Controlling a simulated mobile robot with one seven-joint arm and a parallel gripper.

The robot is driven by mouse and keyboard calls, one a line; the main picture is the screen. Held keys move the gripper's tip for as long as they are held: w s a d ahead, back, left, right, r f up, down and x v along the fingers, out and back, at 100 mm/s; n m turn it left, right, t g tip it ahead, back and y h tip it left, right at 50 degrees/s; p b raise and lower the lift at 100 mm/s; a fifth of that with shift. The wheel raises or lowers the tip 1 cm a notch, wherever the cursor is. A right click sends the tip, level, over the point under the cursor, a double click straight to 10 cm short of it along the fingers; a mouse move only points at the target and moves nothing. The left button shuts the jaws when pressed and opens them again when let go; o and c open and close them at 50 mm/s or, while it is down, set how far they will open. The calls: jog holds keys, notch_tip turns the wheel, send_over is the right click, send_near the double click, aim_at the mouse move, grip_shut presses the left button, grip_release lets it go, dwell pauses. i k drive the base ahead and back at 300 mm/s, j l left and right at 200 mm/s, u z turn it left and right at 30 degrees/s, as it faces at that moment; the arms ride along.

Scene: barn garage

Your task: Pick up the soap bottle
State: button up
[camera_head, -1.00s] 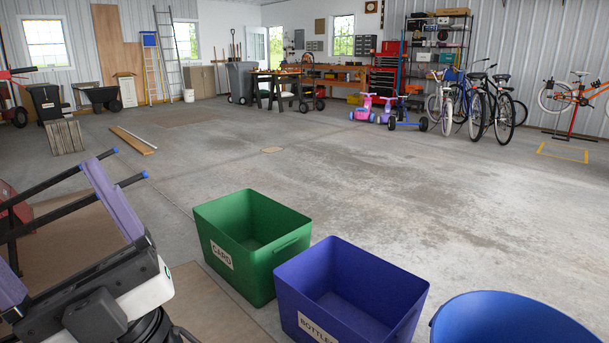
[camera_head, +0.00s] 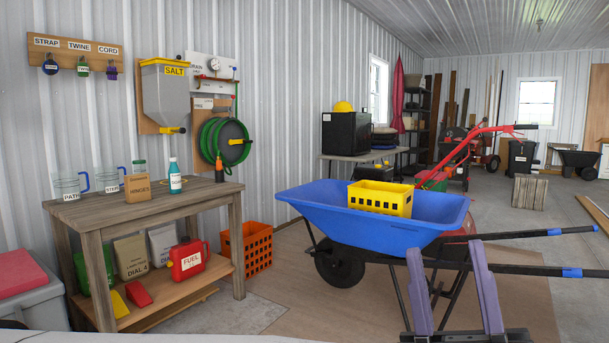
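A small teal bottle (camera_head: 175,176) with a white cap and a light label stands upright on the wooden workbench (camera_head: 145,203), toward its back right. It is the thing most like a soap bottle; its label is too small to read. My gripper (camera_head: 445,250) shows at the lower right with its two purple fingers apart and nothing between them. It is in front of the blue wheelbarrow, well to the right of the bench and far from the bottle.
On the bench are a brown box (camera_head: 138,187), two clear mugs and a small jar. A red fuel can (camera_head: 187,259) and bags sit on its lower shelf. The blue wheelbarrow (camera_head: 345,222) holds a yellow crate (camera_head: 381,198). An orange crate (camera_head: 257,250) stands right of the bench.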

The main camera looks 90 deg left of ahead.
aim_at(174, 173)
jog(key=u, duration=3.45)
